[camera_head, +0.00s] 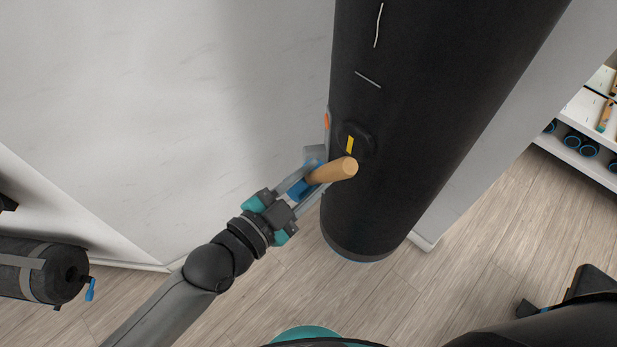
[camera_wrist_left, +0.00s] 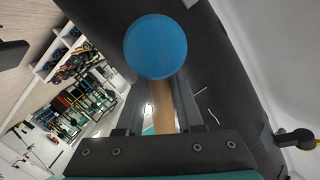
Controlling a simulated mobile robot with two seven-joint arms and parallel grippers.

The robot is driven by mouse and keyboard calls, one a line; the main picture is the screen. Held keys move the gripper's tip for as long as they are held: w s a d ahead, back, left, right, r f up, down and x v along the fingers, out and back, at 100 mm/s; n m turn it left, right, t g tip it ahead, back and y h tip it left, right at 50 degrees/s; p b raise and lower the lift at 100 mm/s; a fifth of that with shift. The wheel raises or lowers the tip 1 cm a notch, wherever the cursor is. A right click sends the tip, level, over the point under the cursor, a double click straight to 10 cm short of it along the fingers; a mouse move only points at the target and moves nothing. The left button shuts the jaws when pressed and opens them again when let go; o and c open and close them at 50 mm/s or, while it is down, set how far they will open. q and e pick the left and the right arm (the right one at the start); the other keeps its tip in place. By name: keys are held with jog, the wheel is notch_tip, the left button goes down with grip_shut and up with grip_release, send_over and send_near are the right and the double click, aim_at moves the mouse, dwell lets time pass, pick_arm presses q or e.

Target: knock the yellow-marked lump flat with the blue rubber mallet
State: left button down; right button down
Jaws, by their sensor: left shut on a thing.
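The yellow-marked lump (camera_head: 356,141) is a dark round bump with a yellow stripe. It stands out from the side of the tall black padded cylinder (camera_head: 440,90). My left gripper (camera_head: 314,184) is shut on the mallet's wooden handle (camera_head: 338,170), just below and left of the lump in the head view. A gap between mallet and lump cannot be judged there. The blue mallet head (camera_wrist_left: 155,47) shows as a round face beyond the fingertips in the left wrist view. In the head view the handle and fingers mostly hide it. My right gripper is out of view.
A pale wall (camera_head: 150,90) stands close behind the cylinder. A dark roll with straps (camera_head: 35,268) is at lower left. A shelf (camera_head: 580,150) with small items is at far right. Wooden floor (camera_head: 490,220) lies open between. A black-and-yellow part (camera_wrist_left: 295,138) at the wrist view's right is unclear.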

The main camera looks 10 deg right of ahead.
pick_arm(q)
jog(key=x, duration=0.4)
jog(key=shift+d+r, duration=0.3)
jog(key=shift+d, duration=0.05)
jog(key=shift+r, duration=0.1)
jog(key=x, duration=0.3)
jog(key=shift+w+d, duration=0.2)
jog(key=shift+d, duration=0.15)
jog(key=shift+p+v, duration=0.4)
jog(key=shift+v, duration=0.7)
